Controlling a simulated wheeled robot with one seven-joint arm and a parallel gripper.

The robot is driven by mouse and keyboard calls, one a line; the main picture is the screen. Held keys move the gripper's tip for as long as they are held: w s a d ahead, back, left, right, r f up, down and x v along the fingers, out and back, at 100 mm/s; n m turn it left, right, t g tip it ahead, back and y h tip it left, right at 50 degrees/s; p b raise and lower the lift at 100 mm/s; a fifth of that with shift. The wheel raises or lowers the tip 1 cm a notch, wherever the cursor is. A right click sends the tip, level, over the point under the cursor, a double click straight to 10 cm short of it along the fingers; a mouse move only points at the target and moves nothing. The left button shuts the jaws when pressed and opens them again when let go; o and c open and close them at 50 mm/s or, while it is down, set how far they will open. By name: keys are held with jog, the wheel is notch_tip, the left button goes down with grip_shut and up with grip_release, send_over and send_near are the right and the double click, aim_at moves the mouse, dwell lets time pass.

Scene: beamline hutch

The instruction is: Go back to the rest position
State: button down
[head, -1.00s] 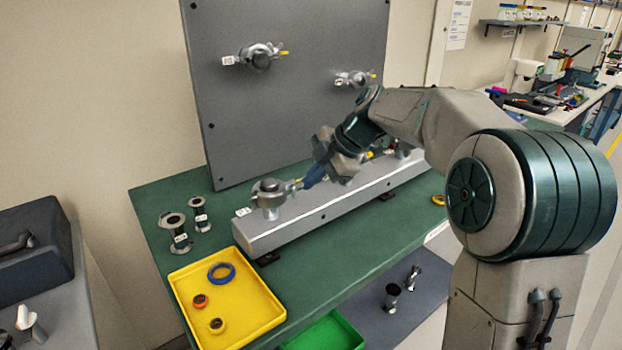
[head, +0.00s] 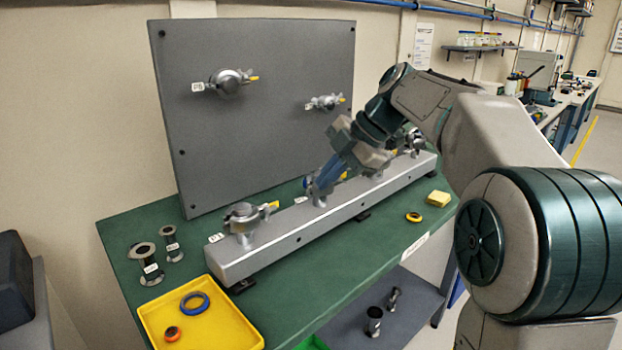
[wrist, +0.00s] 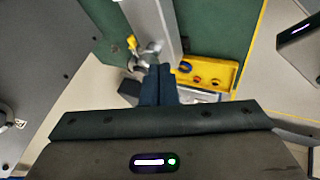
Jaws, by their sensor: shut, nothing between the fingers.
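My gripper (head: 326,178) is shut and empty. In the head view its blue fingers point down and left over the grey manifold bar (head: 290,241), in front of one of the bar's ports, which they partly hide. I cannot tell whether they touch it. In the wrist view the shut fingers (wrist: 158,84) reach toward the bar (wrist: 150,25) and a clamped fitting (wrist: 138,50). A clamp with a yellow-tipped lever (head: 243,217) sits on the bar's left end. My forearm hides part of the bar's far end.
A grey upright panel (head: 260,130) with two clamped fittings stands behind the bar. A lower shelf (head: 345,338) holds small parts.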

jog(key=s+d+f+m+h+p, duration=0.2)
jog(key=s+f+m+p, duration=0.1)
jog(key=s+m, duration=0.5)
jog(key=s+d+f+m+t+h+p, duration=0.1)
jog(key=s+d+f+m+h+p, duration=0.1)
jog(key=s+m, duration=0.6)
jog(key=s+d+f+m+h+p, duration=0.3)
jog(key=s+d+f+m+p, duration=0.1)
jog(key=s+m, duration=0.3)
jog(key=shift+s+d+f+m, duration=0.25)
jog(key=shift+s+f+m, duration=0.15)
jog(key=shift+f+m, duration=0.45)
jog(key=shift+r, duration=0.1)
dwell(0.7)
